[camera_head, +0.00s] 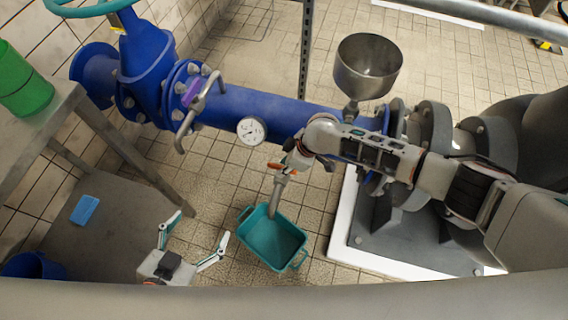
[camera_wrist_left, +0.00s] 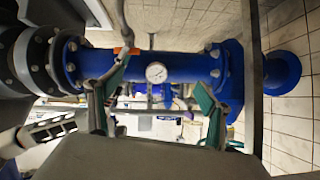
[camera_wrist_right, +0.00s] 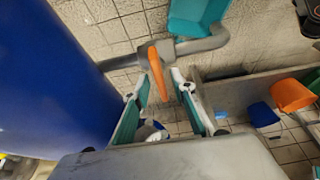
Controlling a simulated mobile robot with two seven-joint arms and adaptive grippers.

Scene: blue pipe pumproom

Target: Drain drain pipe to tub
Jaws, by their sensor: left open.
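The teal tub (camera_head: 262,247) stands on the tiled floor below the blue pipe (camera_head: 285,112). The grey drain pipe (camera_head: 277,195) comes down from the blue pipe with its lower end over the tub. Its orange valve handle (camera_wrist_right: 156,70) lies between the fingers of my right gripper (camera_wrist_right: 160,84), which is open with gaps on both sides of it. In the head view the handle (camera_head: 274,166) is partly hidden by the right gripper. My left gripper (camera_head: 190,232) is open and empty, left of the tub; its spread fingers also show in the left wrist view (camera_wrist_left: 160,95).
A pressure gauge (camera_head: 252,130) and a bent grey handle (camera_head: 200,110) are on the blue pipe. A metal table (camera_head: 120,150) with a green container (camera_head: 22,85) stands at left. A steel funnel (camera_head: 368,65) rises behind my right arm. A grey rail crosses the front.

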